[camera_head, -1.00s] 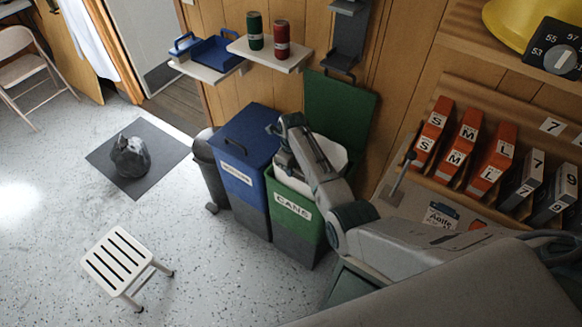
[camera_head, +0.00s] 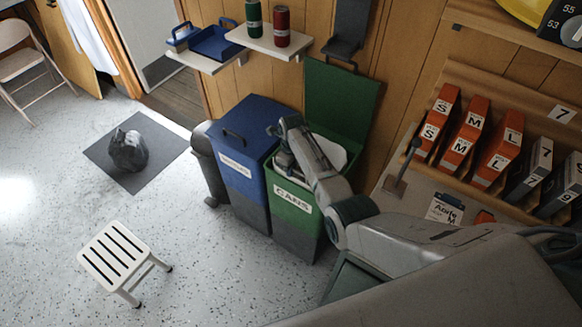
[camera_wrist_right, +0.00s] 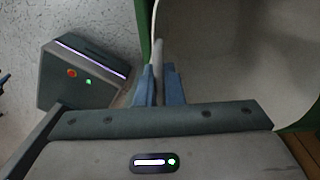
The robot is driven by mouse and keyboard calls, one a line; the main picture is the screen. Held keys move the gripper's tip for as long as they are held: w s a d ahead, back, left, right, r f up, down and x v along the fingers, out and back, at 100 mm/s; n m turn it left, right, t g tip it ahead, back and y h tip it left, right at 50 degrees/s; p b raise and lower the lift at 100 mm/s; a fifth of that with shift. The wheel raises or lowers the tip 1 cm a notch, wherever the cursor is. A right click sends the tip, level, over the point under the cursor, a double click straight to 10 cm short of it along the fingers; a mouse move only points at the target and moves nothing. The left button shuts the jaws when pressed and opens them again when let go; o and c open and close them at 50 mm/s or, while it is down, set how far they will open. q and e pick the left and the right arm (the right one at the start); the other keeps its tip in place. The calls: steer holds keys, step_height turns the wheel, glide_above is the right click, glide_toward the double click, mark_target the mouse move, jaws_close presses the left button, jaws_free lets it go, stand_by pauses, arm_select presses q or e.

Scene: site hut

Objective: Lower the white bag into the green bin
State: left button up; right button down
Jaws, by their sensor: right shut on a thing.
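The green bin (camera_head: 291,205) labelled CANS stands with its lid (camera_head: 343,97) raised against the wall. The white bag (camera_head: 332,150) sits in the bin's mouth, its upper part showing around my right arm. My right gripper (camera_head: 284,158) is at the left side of the mouth, partly hidden by the arm. In the right wrist view its two blue-grey fingers (camera_wrist_right: 160,88) are shut on the bag's edge, beside the green rim. The bag's pale inside (camera_wrist_right: 235,55) fills the right of that view. The bag's lower part is hidden. My left gripper is not in view.
A blue bin (camera_head: 238,170) stands directly left of the green one, with a dark bin (camera_head: 205,165) beyond. A shelf with cans (camera_head: 270,42) is above. A white stool (camera_head: 115,255) and a black bag (camera_head: 128,150) on a mat are on the floor.

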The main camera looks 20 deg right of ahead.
step_height(320, 180, down, 2)
steer(key=shift+f+b, duration=0.1)
steer(key=shift+b, duration=0.45)
steer(key=shift+s, duration=0.15)
steer(key=c, duration=1.5)
jaws_free()
steer(key=shift+f, duration=0.1)
steer(key=shift+s+f, duration=0.1)
steer(key=shift+s+a, duration=0.1)
steer(key=shift+a, duration=0.05)
steer(key=r, duration=0.7)
steer(key=w+d+r, duration=0.1)
steer(key=r, duration=0.3)
steer(key=shift+r+b, duration=0.35)
